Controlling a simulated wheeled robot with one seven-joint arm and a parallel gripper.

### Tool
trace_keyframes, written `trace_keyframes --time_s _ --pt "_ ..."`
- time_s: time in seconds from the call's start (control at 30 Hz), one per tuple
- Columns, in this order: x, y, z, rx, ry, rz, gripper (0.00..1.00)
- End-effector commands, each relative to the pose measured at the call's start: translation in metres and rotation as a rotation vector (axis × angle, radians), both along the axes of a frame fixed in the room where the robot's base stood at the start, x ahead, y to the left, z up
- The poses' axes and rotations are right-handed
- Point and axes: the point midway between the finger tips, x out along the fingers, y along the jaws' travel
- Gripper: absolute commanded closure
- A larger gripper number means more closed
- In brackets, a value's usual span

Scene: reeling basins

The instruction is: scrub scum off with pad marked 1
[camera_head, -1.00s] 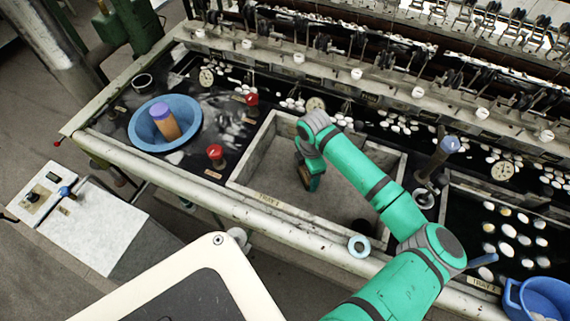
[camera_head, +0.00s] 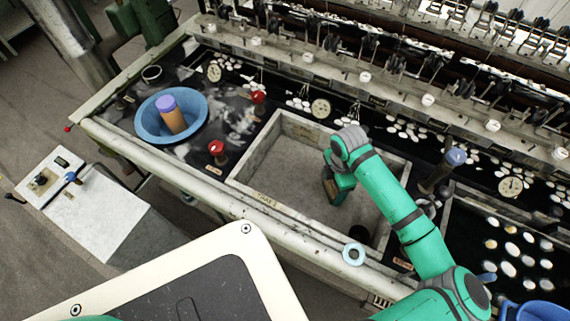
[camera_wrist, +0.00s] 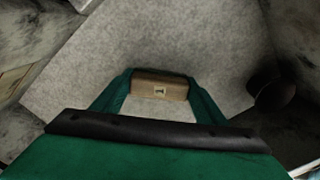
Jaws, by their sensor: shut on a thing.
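My gripper (camera_head: 331,191) is down inside the grey basin marked as a tray (camera_head: 246,170). It is shut on a small tan pad (camera_wrist: 160,86) marked 1, seen between the fingers in the wrist view. In the head view the pad (camera_head: 329,186) shows only as a brown edge below the green gripper. The basin floor under it looks plain grey in the wrist view; I cannot tell whether the pad touches it. Whitish scum-like patches (camera_head: 238,122) show on the dark water left of the basin.
Red-topped knobs (camera_head: 216,148) and a blue-topped post (camera_head: 452,160) rise beside the basin. A dark round thing (camera_wrist: 273,92) is in the basin.

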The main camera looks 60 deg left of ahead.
Motion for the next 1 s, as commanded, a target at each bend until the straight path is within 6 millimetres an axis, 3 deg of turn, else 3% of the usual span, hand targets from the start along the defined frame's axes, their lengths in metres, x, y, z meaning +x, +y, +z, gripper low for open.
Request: trace_keyframes --time_s 0.07,0.13,0.6,1.0 --pt "0.0 0.0 0.005 0.0 -0.001 0.001 0.55" --pt "0.0 0.001 0.024 0.001 -0.003 0.005 0.55" --pt "-0.002 0.003 0.064 0.0 -0.002 0.009 0.55" --pt "-0.003 0.003 0.082 0.0 -0.001 0.01 0.55"
